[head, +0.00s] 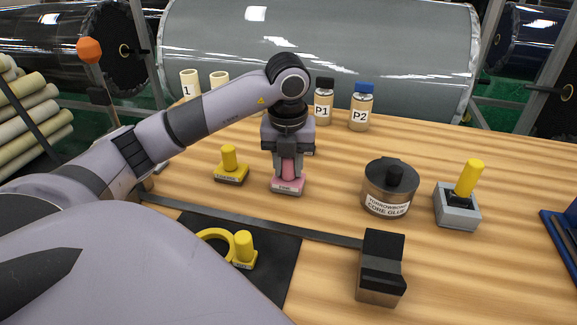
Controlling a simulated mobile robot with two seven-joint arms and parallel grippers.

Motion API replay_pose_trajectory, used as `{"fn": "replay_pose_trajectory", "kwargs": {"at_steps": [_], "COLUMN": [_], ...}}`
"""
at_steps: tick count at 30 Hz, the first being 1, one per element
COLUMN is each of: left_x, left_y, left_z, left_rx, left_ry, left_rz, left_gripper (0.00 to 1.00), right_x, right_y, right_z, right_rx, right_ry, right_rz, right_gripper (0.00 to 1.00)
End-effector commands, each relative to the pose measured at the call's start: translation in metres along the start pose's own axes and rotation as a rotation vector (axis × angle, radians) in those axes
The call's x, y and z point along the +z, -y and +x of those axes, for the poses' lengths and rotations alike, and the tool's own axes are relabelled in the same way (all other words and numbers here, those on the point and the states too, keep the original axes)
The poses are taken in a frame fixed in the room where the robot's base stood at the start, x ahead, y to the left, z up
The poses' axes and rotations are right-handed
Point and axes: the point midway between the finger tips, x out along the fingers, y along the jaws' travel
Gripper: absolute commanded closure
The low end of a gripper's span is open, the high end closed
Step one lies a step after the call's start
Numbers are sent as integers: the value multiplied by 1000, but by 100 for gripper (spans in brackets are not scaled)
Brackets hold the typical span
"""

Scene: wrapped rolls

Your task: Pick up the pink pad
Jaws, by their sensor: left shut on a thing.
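The pink pad (288,184) is a small stamp-like block with a pink upright handle and a pale label on its front. It is in the middle of the wooden table in the head view. My left gripper (289,168) points straight down over it, with its fingers shut on the pink handle. The gripper hides the upper part of the handle. I cannot tell whether the pad's base touches the table. My right gripper does not show.
A yellow pad (230,168) stands close to the left. A glue pot (389,190) and a grey block with a yellow handle (458,205) stand to the right. Bottles P1 (323,104) and P2 (361,110) stand behind. A dark mat (280,262) with yellow items lies in front.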

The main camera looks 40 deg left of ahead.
Motion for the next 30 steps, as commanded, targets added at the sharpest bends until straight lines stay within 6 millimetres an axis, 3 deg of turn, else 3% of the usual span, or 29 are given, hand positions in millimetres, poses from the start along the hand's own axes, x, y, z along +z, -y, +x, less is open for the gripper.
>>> {"fn": "replay_pose_trajectory", "kwargs": {"at_steps": [8,21,30], "left_x": [5,16,22], "left_y": [1,0,0], "left_z": [-33,-127,-175], "left_rx": [-5,-4,-3], "left_ry": [4,5,4], "left_rz": [-1,-2,-3], "left_gripper": [100,100,100], "right_x": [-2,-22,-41], "right_y": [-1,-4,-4], "right_z": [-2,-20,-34], "right_rx": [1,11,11], "right_ry": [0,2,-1], "right_rz": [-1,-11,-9], "right_gripper": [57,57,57]}}
